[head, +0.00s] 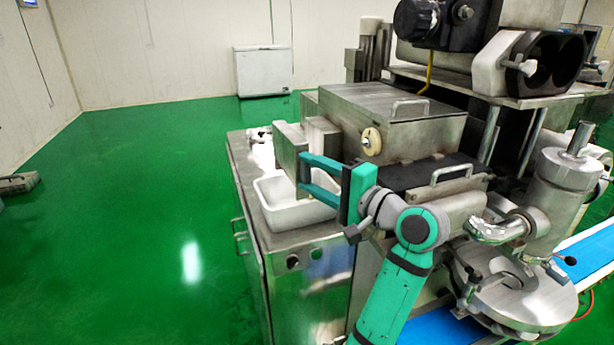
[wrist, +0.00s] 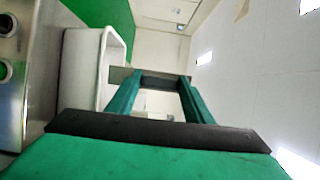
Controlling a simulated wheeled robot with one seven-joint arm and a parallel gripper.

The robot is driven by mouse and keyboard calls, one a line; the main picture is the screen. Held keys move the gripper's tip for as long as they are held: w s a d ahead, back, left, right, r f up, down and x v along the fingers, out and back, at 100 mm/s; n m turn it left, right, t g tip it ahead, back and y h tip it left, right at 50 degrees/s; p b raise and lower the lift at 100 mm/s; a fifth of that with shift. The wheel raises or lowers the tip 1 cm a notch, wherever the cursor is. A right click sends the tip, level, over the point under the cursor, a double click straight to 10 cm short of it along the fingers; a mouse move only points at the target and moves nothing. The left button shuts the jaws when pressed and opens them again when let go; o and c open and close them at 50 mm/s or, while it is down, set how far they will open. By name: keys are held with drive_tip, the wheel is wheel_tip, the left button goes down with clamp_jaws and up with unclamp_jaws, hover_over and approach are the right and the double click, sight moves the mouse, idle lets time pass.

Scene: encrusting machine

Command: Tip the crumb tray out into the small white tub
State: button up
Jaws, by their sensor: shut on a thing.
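The crumb tray (head: 288,151) looks like a grey metal piece standing steeply on edge at my fingertips, over the back of the tub. My gripper (head: 302,171) is shut on it; its teal fingers point left. In the wrist view a grey edge of the tray (wrist: 120,74) shows beyond my gripper (wrist: 161,80). The small white tub (head: 290,216) sits on the machine's metal top, below and left of my gripper. Its wall shows at left in the wrist view (wrist: 108,55). The insides of tray and tub are mostly hidden, and I see no crumbs.
A steel housing with a handle (head: 395,112) and a dark cover with a handle (head: 440,178) stand right of my gripper. The metal cabinet top (head: 245,165) ends left of the tub. Open green floor (head: 140,200) lies beyond it.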

drive_tip(key=shift+d, duration=0.15)
drive_tip(key=shift+r, duration=0.1)
drive_tip(key=shift+d+r, duration=0.1)
drive_tip(key=shift+r, duration=0.5)
drive_tip(key=shift+w+f, duration=0.1)
drive_tip(key=shift+f, duration=0.55)
